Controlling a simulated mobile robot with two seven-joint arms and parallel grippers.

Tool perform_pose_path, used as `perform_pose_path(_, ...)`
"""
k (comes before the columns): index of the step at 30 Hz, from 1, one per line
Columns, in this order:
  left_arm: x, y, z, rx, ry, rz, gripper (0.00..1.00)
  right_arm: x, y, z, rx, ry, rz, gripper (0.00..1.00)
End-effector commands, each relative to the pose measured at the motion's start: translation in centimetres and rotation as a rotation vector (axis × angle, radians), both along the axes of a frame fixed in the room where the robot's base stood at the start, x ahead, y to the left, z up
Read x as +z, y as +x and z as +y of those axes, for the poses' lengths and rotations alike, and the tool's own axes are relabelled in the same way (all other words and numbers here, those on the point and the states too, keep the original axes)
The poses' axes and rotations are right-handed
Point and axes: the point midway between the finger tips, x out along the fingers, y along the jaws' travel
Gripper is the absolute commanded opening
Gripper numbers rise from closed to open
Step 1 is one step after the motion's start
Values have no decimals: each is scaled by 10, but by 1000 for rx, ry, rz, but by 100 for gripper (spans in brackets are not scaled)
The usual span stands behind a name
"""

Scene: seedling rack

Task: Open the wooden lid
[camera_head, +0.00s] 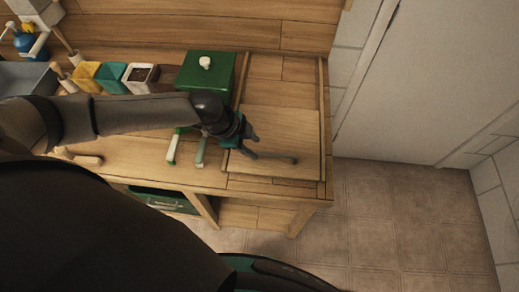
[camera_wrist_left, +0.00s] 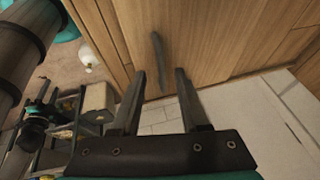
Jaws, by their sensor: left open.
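The wooden lid (camera_head: 290,125) is a flat light-brown panel lying between two raised wooden rails at the right end of the bench. A dark bar handle (camera_head: 277,157) lies near its front edge. In the left wrist view the handle (camera_wrist_left: 158,50) stands out against the lid's wood (camera_wrist_left: 215,35), ahead of the fingertips. My left gripper (camera_head: 253,145) is over the lid's left front part, close to the handle's left end. In the left wrist view the left gripper (camera_wrist_left: 159,75) is open, with nothing between its fingers. My right gripper is not in view.
A green box with a white knob (camera_head: 207,72) stands left of the lid. Green-and-white handled tools (camera_head: 173,147) lie in front of it. Small coloured pots (camera_head: 110,74) line the back left. The bench's right edge drops to a tiled floor (camera_head: 390,210), with a pale door (camera_head: 430,80) behind.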

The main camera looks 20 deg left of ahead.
Motion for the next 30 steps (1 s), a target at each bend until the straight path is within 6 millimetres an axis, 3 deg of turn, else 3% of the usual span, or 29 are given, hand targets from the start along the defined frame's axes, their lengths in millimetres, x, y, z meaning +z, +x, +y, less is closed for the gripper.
perform_pose_path(9,-37,12,-13,0,0,-1,45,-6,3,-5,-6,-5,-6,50)
perform_pose_path(22,-43,14,-15,-1,0,-1,45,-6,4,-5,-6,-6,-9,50)
perform_pose_path(30,-43,14,-15,-1,0,-1,15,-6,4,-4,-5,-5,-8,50)
